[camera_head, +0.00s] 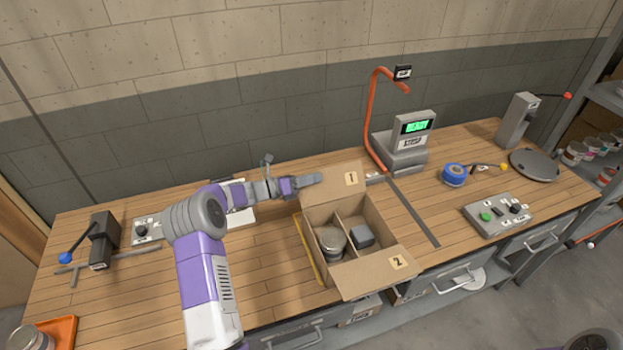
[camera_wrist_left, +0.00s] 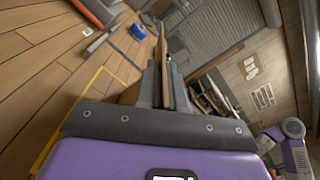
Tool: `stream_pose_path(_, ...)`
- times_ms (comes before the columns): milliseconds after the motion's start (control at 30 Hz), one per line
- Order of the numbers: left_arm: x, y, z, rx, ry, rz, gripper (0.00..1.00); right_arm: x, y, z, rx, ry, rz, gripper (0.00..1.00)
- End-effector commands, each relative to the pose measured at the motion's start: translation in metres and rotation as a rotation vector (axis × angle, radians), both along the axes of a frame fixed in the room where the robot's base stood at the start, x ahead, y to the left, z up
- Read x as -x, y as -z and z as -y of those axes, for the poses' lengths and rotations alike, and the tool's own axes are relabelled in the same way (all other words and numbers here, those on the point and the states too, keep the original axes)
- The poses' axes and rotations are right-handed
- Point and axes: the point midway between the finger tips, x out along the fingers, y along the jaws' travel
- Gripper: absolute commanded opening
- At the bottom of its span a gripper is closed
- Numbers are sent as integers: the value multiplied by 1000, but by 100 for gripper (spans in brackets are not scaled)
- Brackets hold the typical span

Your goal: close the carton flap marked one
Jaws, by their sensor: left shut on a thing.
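An open carton (camera_head: 307,237) stands on the bench, with a divider inside. Its flap marked 1 (camera_head: 340,187) stands folded outward at the back edge. Its flap marked 2 (camera_head: 372,273) lies folded outward at the front. A round tin (camera_head: 331,243) and a dark grey block (camera_head: 362,236) sit in separate compartments. My left gripper (camera_head: 316,179) reaches in from the left and is shut on the left edge of flap one. In the left wrist view the closed fingers (camera_wrist_left: 166,72) have brown cardboard beside them; the exact grip is partly hidden. My right gripper is not in view.
A scale with a green display (camera_head: 415,127) and an orange hooked post (camera_head: 370,120) stand behind the carton's right side. A blue roll (camera_head: 453,174), a button box (camera_head: 498,214) and a grey disc (camera_head: 534,164) are at right. A lever device (camera_head: 103,240) is at left.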

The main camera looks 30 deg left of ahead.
Motion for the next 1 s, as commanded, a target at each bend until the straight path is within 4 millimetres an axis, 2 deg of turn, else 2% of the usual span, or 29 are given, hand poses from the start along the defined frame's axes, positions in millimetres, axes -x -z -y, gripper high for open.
stream_pose_path(67, 0, -1, 0, 1, 1, 2, 0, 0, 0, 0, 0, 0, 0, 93)
stream_pose_path(100, 0, -1, 0, 1, 1, 2, 10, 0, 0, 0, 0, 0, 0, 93)
stream_pose_path(233, 0, -1, 0, 1, 1, 2, 29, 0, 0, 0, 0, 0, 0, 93)
stream_pose_path(567, 2, 0, -2, 0, -1, 1, 30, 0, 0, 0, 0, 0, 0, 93)
stream_pose_path(1000, 51, 0, -43, 0, -1, 0, 30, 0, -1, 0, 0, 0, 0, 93)
